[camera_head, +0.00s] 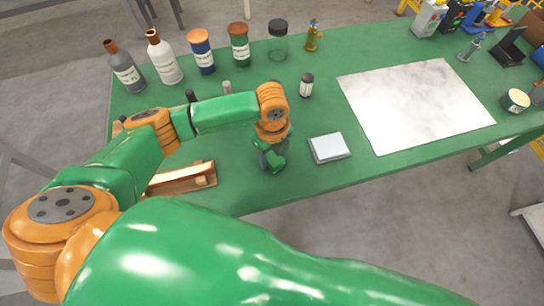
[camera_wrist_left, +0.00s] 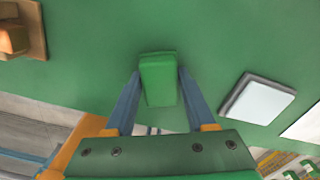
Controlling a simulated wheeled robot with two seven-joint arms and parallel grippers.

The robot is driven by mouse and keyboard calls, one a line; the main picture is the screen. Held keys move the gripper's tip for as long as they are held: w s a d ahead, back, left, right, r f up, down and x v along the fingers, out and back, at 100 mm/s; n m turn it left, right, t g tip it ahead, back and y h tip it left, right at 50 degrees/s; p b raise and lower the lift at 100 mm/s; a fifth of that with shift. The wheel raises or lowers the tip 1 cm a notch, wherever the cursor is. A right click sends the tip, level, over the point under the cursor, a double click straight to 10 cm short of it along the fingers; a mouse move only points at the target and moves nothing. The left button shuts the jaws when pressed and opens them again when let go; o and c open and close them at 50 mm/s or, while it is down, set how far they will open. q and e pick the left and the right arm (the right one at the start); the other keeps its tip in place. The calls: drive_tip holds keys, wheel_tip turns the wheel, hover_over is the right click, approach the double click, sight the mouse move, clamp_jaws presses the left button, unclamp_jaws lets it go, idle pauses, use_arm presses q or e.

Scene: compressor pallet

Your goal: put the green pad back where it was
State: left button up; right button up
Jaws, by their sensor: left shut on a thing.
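The green pad (camera_wrist_left: 158,78) is a small block between the two blue-grey fingers of my left gripper (camera_wrist_left: 157,85) in the left wrist view. The fingers press on its two sides, so the gripper is shut on it. In the head view my left gripper (camera_head: 272,160) is over the green table near its front edge, left of a pale square block. The pad is hard to tell from the green gripper there. Whether the pad touches the table cannot be told. My right gripper is not in view.
The pale block (camera_head: 329,148) lies right of the gripper, and a wooden tray (camera_head: 205,175) lies left. A white marbled sheet (camera_head: 415,100) covers the right middle of the table (camera_head: 240,195). A small dark-capped jar (camera_head: 306,87) and several bottles stand farther back.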

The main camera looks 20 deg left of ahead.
sight(272, 155)
use_arm(q)
drive_tip(key=shift+f, duration=0.1)
drive_tip(key=o, duration=1.3)
wheel_tip(272, 155, up, 12)
drive_tip(key=shift+r, duration=0.2)
